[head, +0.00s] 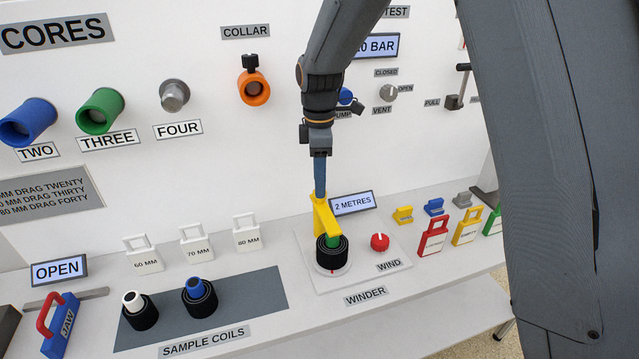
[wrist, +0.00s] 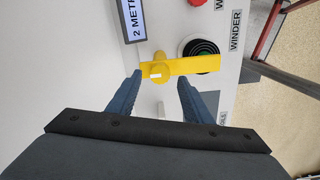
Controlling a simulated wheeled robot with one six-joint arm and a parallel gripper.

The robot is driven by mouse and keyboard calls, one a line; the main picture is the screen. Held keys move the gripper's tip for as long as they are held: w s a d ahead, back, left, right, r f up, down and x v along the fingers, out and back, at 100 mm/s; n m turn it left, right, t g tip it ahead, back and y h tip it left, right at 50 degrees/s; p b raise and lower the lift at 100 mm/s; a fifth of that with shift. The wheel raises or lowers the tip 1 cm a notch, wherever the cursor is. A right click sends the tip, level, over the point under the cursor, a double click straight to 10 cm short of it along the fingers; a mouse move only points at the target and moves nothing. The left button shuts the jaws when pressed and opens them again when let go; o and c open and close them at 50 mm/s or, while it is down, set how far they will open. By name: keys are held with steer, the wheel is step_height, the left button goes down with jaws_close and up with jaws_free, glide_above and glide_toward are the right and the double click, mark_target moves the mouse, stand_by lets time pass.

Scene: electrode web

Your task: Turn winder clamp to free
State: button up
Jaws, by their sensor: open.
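The yellow winder clamp (head: 322,214) stands on the white winder plate (head: 384,274), with its arm reaching over the black coil (head: 332,262) on a green core. In the wrist view the yellow clamp (wrist: 205,65) shows as a flat bar, its far end over the coil (wrist: 202,47). Its round hub with a white mark lies between my fingertips. My gripper (wrist: 160,78) is open, one finger on each side of the hub; contact is unclear. In the head view my gripper (head: 320,185) comes down from above onto the clamp's top. Its fingers are partly hidden there.
A red WIND knob (head: 380,242) is to the right of the coil. A display (head: 353,203) reading "2 METRES" stands close behind the clamp. Sample coils (head: 200,300) lie on a grey mat at left. Coloured tags (head: 433,240) stand at right.

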steer(key=shift+f, duration=1.3)
jaws_close()
